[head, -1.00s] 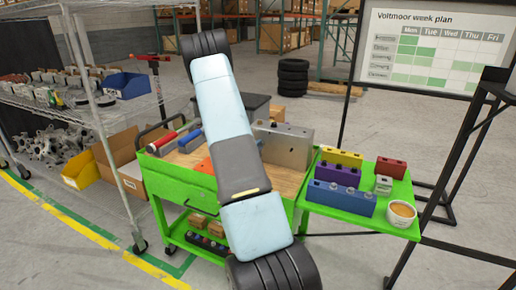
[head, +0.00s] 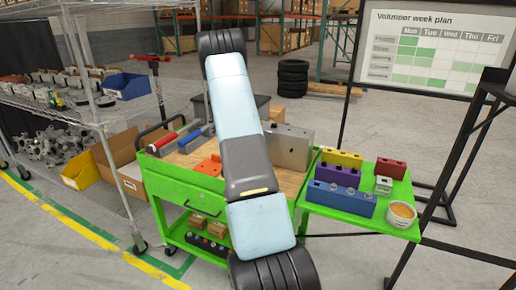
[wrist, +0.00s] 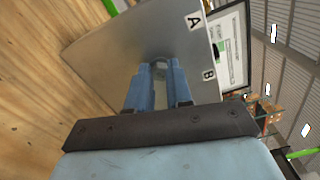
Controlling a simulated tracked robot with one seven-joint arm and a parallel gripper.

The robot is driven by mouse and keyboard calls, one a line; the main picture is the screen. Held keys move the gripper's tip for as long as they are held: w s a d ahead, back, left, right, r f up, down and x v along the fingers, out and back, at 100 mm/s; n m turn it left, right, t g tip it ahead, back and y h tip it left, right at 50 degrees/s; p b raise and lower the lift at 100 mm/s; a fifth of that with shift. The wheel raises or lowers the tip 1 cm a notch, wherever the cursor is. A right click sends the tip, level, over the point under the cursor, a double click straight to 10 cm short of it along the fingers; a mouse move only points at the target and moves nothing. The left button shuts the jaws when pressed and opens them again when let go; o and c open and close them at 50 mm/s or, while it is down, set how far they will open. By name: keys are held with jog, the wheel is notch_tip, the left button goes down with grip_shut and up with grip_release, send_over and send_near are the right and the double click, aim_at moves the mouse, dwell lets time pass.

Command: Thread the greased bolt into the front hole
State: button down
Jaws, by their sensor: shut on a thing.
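The grey metal chassis fixture (head: 291,148) stands on the wooden top of the green cart, partly behind my arm in the head view. In the wrist view its flat plate (wrist: 115,55) fills the middle and carries labels A and B along its right side. My gripper (wrist: 160,72) has its blue fingers pointing at the plate, close to it. A small greyish round thing shows between the fingertips, probably the bolt; its shape and grease cannot be made out. A dark patch lies on the plate just past the fingertips; I cannot tell if it is the front hole. In the head view the gripper is hidden.
A green side shelf (head: 322,205) holds blue (head: 341,199), purple (head: 337,175), yellow (head: 342,159) and red (head: 391,168) blocks and a white cup (head: 401,213). An orange piece (head: 208,166) and red- and blue-handled tools lie on the cart's left.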

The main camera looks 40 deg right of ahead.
jog(key=c, duration=0.9)
grip_release()
jog(key=shift+c, duration=0.2)
jog(key=v, duration=0.9)
